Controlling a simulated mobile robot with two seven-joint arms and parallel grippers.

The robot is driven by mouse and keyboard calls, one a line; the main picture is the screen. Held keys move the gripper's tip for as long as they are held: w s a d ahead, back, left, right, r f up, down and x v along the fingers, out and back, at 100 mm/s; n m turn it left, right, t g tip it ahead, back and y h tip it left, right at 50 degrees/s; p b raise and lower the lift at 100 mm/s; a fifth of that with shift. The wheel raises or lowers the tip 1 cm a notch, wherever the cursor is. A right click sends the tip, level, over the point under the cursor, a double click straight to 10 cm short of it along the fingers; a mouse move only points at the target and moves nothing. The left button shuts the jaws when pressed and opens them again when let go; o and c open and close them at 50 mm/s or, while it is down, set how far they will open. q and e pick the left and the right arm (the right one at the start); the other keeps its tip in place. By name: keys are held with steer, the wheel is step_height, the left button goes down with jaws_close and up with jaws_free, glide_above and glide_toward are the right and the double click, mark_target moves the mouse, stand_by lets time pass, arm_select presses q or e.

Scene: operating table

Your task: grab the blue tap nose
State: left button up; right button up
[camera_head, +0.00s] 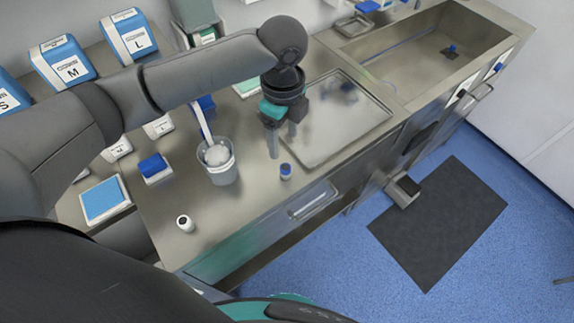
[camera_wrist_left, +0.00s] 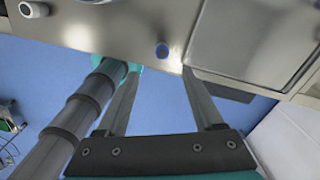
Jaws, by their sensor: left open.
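A small bottle with a blue cap (camera_head: 286,171) stands upright on the metal counter near its front edge. The wrist view shows its blue top (camera_wrist_left: 163,50) from above, ahead of and between the finger lines. I cannot tell whether it is the blue tap nose. Another small blue piece (camera_head: 452,50) is in the sink. My left gripper (camera_head: 282,142) is open and empty above the counter, its fingers pointing down, just behind the blue-capped bottle and apart from it. The wrist view shows both fingers (camera_wrist_left: 159,72) spread. My right gripper is not in view.
A bucket (camera_head: 221,171) with white contents stands left of the gripper. A metal tray (camera_head: 345,120) lies to the right, before the sink (camera_head: 410,55). A small white bottle (camera_head: 184,223) stands front left. Several blue-and-white boxes (camera_head: 62,62) line the back.

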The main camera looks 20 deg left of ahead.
mark_target(285, 167)
arm_select(q)
step_height(285, 167, down, 4)
steer(key=shift+s+r, duration=0.15)
steer(key=shift+f, duration=1.45)
steer(key=f, duration=0.3)
steer(key=shift+w+d+f+b, duration=0.15)
steer(key=shift+w+f+b, duration=0.15)
steer(key=shift+b, duration=0.1)
steer(key=shift+f, duration=0.3)
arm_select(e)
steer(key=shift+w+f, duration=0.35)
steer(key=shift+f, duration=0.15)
arm_select(q)
jaws_close()
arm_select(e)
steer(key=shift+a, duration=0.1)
